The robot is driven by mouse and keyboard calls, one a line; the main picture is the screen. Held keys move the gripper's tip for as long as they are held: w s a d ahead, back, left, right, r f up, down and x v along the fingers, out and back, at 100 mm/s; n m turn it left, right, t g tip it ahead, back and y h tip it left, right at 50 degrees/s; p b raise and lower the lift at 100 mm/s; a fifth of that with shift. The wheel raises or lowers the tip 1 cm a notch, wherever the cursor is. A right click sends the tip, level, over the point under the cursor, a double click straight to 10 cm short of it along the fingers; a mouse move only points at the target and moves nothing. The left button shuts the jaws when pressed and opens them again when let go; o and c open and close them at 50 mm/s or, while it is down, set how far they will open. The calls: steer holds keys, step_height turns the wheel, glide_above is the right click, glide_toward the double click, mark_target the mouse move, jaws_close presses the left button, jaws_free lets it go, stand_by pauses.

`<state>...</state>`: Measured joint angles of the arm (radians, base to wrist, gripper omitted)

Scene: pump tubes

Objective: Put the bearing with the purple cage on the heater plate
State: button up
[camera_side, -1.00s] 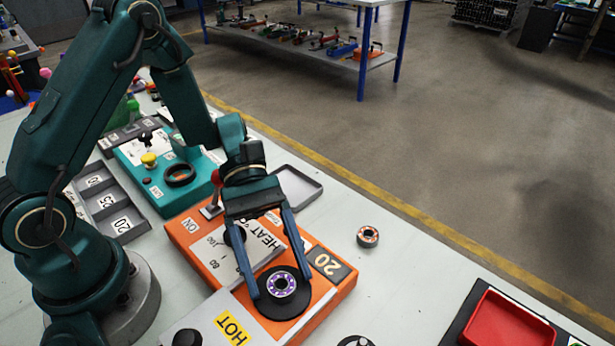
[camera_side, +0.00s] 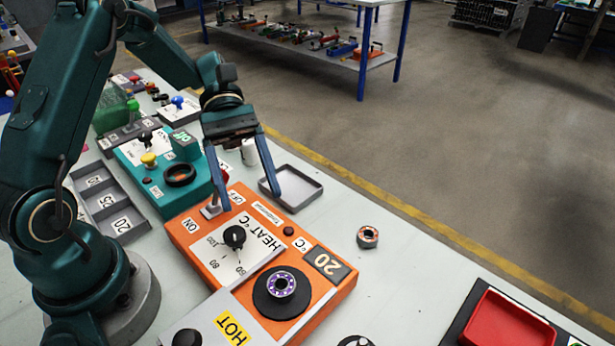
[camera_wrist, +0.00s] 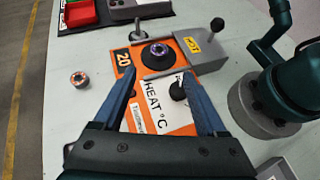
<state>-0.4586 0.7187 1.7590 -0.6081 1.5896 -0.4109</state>
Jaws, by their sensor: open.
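The bearing with the purple cage (camera_side: 281,284) lies flat on the round black heater plate (camera_side: 268,304) of the orange heater box (camera_side: 190,237). In the wrist view the purple-caged bearing (camera_wrist: 158,49) also sits on the dark plate. My gripper (camera_side: 251,203) is open and empty, raised over the far end of the heater box, clear of the bearing. In the wrist view its two fingers (camera_wrist: 156,92) are spread wide with nothing between them. A second bearing with an orange-red cage (camera_side: 368,237) lies on the table right of the heater.
The heater has a black dial (camera_side: 234,237) and a display reading 20 (camera_side: 327,264). A grey box marked HOT (camera_side: 212,325) adjoins it. An empty grey tray (camera_side: 297,183), a teal device (camera_side: 150,165) and a red tray (camera_side: 505,325) stand around. Table right of the heater is mostly free.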

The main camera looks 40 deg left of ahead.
steer(key=shift+s+r+m+y, duration=0.2)
steer(key=shift+r+m+y, duration=0.1)
steer(key=shift+y, duration=0.1)
steer(key=s+a+r+m+t+y, duration=0.2)
steer(key=s+r+m+t+y, duration=0.3)
steer(key=m+t+y, duration=0.5)
steer(key=s+m, duration=0.2)
steer(key=shift+m, duration=0.4)
stand_by(0.6)
